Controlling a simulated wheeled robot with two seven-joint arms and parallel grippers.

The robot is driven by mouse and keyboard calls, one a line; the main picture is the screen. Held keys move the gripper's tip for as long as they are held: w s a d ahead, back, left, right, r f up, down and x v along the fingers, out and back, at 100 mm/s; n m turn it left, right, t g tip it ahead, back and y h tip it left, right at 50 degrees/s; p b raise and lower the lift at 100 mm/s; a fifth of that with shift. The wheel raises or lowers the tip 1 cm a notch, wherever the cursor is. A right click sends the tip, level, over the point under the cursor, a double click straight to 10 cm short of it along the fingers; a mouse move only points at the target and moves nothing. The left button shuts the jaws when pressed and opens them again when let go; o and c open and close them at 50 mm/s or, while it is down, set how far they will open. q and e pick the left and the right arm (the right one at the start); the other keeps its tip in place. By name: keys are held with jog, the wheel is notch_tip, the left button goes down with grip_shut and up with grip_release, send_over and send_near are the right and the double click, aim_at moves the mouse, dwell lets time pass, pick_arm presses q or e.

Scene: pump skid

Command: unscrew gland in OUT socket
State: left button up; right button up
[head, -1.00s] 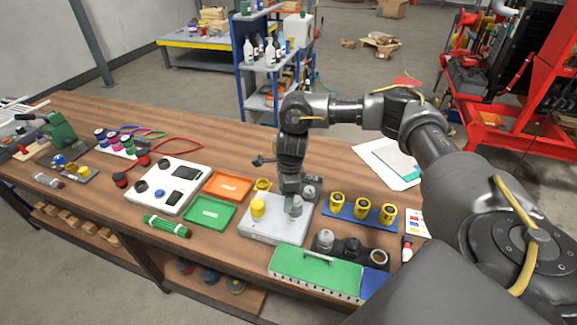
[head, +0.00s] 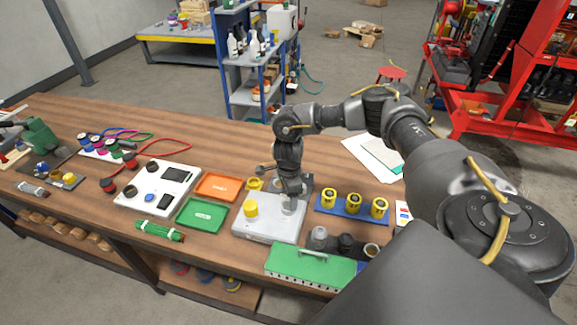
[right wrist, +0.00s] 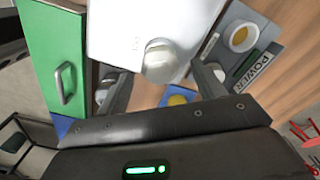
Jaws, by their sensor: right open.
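The pump skid's pale grey block (head: 262,228) sits on the bench in the head view. A yellow gland (head: 251,208) stands on its left part. A light grey gland (head: 288,204) stands on its right part, under my right gripper (head: 290,194). In the right wrist view the grey gland (right wrist: 160,60) sits on the block (right wrist: 120,20) beside faint lettering that I cannot read surely. My right gripper (right wrist: 160,78) is open, with one finger on each side of the gland and visible gaps. My left gripper is not in view.
A green case (head: 310,265) lies in front of the block. A blue rack with several yellow parts (head: 352,208) stands to the right. Green (head: 201,216) and orange (head: 218,186) trays lie to the left. Dark and grey fittings (head: 345,243) stand behind the case.

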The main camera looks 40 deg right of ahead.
jog(key=shift+f, duration=1.15)
jog(key=c, duration=1.1)
jog(key=o, duration=0.3)
jog(key=shift+c, duration=1.2)
jog(key=shift+f+n+b, duration=0.1)
jog(key=shift+n+b, duration=0.3)
jog(key=n+b, duration=0.2)
jog(key=n, duration=0.1)
jog(key=shift+b, duration=0.3)
jog(key=shift+n, duration=0.4)
